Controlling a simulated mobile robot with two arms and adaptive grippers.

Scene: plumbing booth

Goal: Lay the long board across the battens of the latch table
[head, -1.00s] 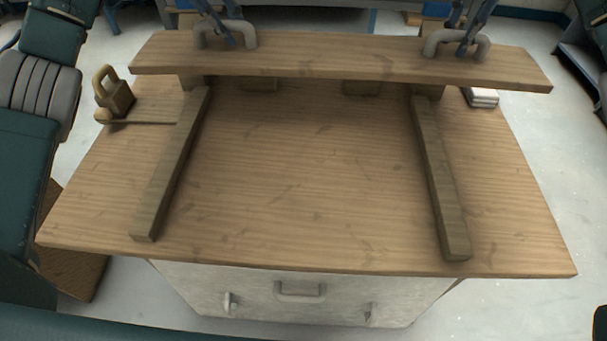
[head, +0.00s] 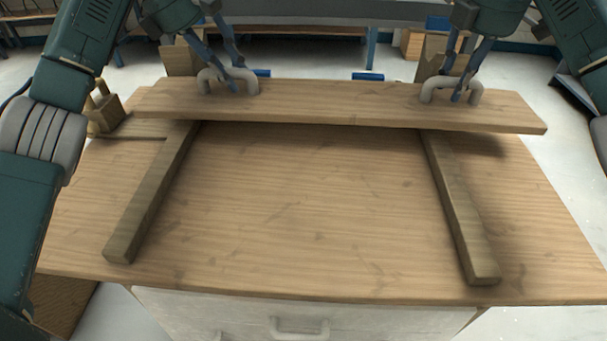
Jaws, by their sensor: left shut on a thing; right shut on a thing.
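The long board (head: 330,105) is a wooden plank with two grey handles. It lies crosswise over the far ends of the two battens, level or nearly so. My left gripper (head: 233,84) is shut on its left handle (head: 212,77). My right gripper (head: 460,92) is shut on its right handle (head: 430,90). The left batten (head: 150,200) and right batten (head: 460,215) run front to back on the latch table (head: 310,220), and the board hides their far ends. I cannot tell whether the board touches them; its shadow falls on the table at right.
Wooden posts (head: 183,60) and (head: 433,52) stand behind the board. A wooden padlock-shaped piece (head: 104,110) sits at the back left. The tabletop between the battens is clear. A drawer handle (head: 300,326) is on the table's front.

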